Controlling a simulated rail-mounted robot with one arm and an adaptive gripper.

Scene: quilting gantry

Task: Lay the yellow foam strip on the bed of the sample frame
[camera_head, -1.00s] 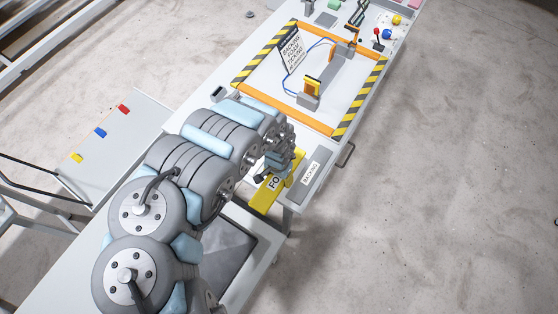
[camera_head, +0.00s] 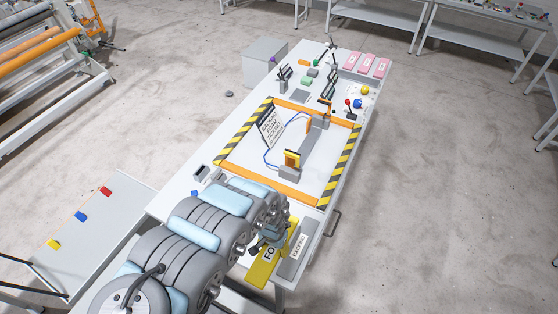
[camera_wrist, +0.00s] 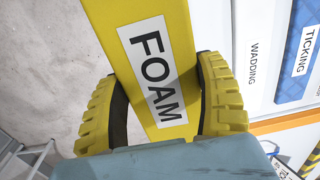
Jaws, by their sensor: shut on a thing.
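The yellow foam strip (camera_head: 262,266) has a white label reading FOAM and shows at the near end of the table. In the wrist view the foam strip (camera_wrist: 138,15) runs between the two yellow ribbed fingers. My gripper (camera_head: 277,238) is shut on it; it also shows in the wrist view (camera_wrist: 165,105). The sample frame (camera_head: 267,191) has orange bars and black-and-yellow striped sides and lies beyond my gripper. Grey blocks with orange parts and a blue cable stand inside it. My arm hides part of the strip and the near table.
A grey strip labelled BACKING (camera_head: 296,250) lies right beside the foam strip. A sign (camera_head: 269,131) stands at the frame's left side. Pink blocks (camera_head: 367,62) and small coloured knobs are at the far end. A side table (camera_head: 95,225) with small coloured pieces is at left.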

